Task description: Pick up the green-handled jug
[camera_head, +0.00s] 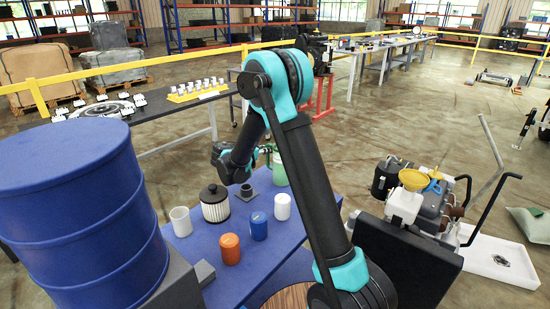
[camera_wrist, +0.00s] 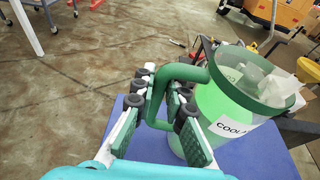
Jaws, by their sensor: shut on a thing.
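The green-handled jug (camera_wrist: 235,95) is a translucent green container with a dark green rim and handle and a white label, of which "COOLA" can be read. In the wrist view my gripper (camera_wrist: 163,98) has its two padded fingers on either side of the handle (camera_wrist: 178,72), shut on it. The jug looks upright over the blue tabletop (camera_wrist: 115,130); I cannot tell whether its base touches it. In the head view the jug (camera_head: 280,172) is partly hidden behind my arm, at the far end of the blue table, with my gripper (camera_head: 264,153) at its left side.
On the blue table (camera_head: 196,250) stand a white cup (camera_head: 180,221), a black-topped filter (camera_head: 214,205), a dark grey fitting (camera_head: 247,192), and orange (camera_head: 230,249), blue (camera_head: 258,226) and white (camera_head: 282,207) canisters. A large blue drum (camera_head: 80,210) stands left.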

